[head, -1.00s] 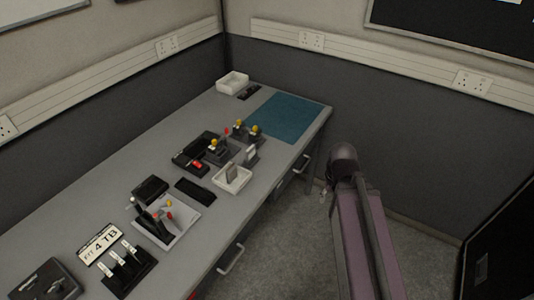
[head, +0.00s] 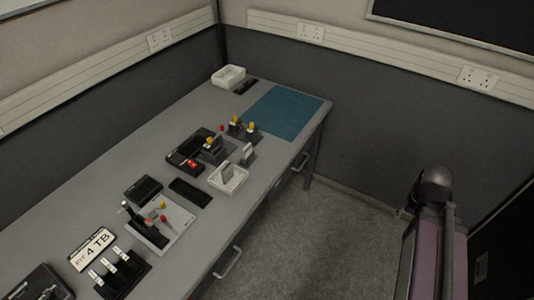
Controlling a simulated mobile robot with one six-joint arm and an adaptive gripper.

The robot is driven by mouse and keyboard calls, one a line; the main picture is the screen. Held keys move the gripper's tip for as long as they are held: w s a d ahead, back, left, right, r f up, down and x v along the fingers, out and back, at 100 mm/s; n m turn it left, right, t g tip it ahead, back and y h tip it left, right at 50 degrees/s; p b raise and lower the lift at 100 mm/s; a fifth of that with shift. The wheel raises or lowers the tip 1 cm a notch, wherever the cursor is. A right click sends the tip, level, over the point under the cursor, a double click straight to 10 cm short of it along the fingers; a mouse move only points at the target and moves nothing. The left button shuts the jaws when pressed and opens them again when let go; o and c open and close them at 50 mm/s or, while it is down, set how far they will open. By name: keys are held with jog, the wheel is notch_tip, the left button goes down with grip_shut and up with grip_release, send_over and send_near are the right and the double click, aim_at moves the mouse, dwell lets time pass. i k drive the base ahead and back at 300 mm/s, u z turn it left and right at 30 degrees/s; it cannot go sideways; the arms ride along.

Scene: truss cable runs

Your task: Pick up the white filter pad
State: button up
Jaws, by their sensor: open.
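A small pale upright piece (head: 247,152), possibly the white filter pad, stands near the middle of the bench beside dark fixtures. A greyish-white flat piece (head: 227,173) also stands in a small white tray (head: 231,187); at this size I cannot tell which one is the pad. My gripper (head: 404,213) shows only as a small part beside my arm at the right, over the floor and well away from the bench. It is open, its fingers are mostly hidden, and no held object shows.
The grey bench (head: 95,185) carries a blue mat (head: 286,112), a white box (head: 229,76) at the back, dark fixtures with coloured knobs, and a "FIT 4 TB" sign (head: 92,249). Drawer handles (head: 228,263) jut from its front. The floor (head: 320,240) between bench and arm is clear.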

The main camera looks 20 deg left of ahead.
aim_at(248, 150)
jog(key=z, duration=0.65)
jog(key=k, duration=0.95)
jog(key=u, duration=1.9)
jog(key=i, duration=0.4)
jog(key=z, duration=0.4)
